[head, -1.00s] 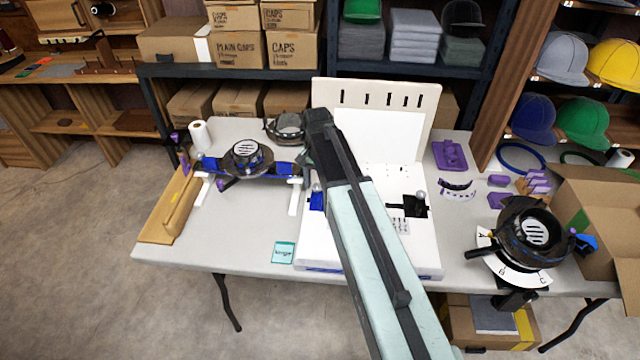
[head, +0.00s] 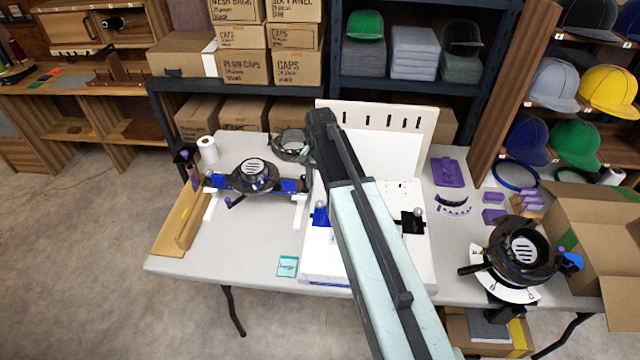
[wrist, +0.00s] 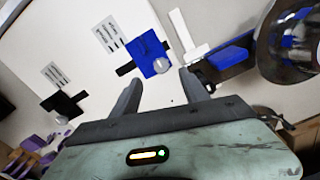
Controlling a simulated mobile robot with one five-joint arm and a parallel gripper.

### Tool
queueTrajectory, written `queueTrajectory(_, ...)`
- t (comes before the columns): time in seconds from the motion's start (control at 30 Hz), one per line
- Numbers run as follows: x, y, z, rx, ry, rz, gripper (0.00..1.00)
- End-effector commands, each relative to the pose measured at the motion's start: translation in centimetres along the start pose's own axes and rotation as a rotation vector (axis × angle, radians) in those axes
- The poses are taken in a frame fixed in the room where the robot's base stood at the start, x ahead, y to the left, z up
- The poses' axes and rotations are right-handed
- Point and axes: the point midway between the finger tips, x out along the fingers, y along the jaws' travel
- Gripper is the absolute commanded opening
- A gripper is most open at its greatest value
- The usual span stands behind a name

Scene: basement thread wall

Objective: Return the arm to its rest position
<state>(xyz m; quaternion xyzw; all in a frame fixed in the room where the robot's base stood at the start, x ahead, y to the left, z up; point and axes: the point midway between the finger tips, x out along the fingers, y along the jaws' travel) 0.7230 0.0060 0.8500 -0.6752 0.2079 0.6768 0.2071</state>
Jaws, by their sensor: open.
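My arm reaches up across the head view from the bottom, over a white board fixture (head: 385,150) on the table. My gripper (wrist: 160,78) shows in the wrist view with its two dark fingers apart and nothing between them. Beyond the fingertips are a blue block with a round silver knob (wrist: 158,64) and the white fixture base. A black block (wrist: 66,104) lies farther left there. In the head view the fingers are mostly hidden by my arm; whether they touch anything cannot be told.
The grey table (head: 230,240) holds a cap clamp on a stand (head: 255,175) left of my arm. A round cap holder (head: 522,250) and an open cardboard box (head: 590,230) stand at right. Shelves with boxes and caps (head: 365,25) stand behind. A teal card (head: 288,266) lies near the front edge.

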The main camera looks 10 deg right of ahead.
Motion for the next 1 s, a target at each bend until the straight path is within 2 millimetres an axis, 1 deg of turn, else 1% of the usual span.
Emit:
queueTrajectory(0.4,0.1,0.0,0.0,0.0,0.0,0.0,0.53)
queueTrajectory(0.47,-0.4,0.1,0.0,0.001,0.0,0.0,0.53)
queueTrajectory(0.57,-0.7,1.8,2.3,-0.001,0.0,0.0,0.53)
queueTrajectory(0.63,-0.9,3.7,4.9,-0.045,0.0,0.0,0.53)
queueTrajectory(0.7,-1.1,5.7,7.6,-0.14,0.0,0.0,0.53)
queueTrajectory(0.8,-1.2,7.9,10.8,-0.309,0.001,-0.001,0.53)
queueTrajectory(0.9,-1.1,9.1,12.6,-0.477,0.002,-0.001,0.53)
queueTrajectory(1.0,-1.1,8.9,12.2,-0.574,0.002,-0.001,0.53)
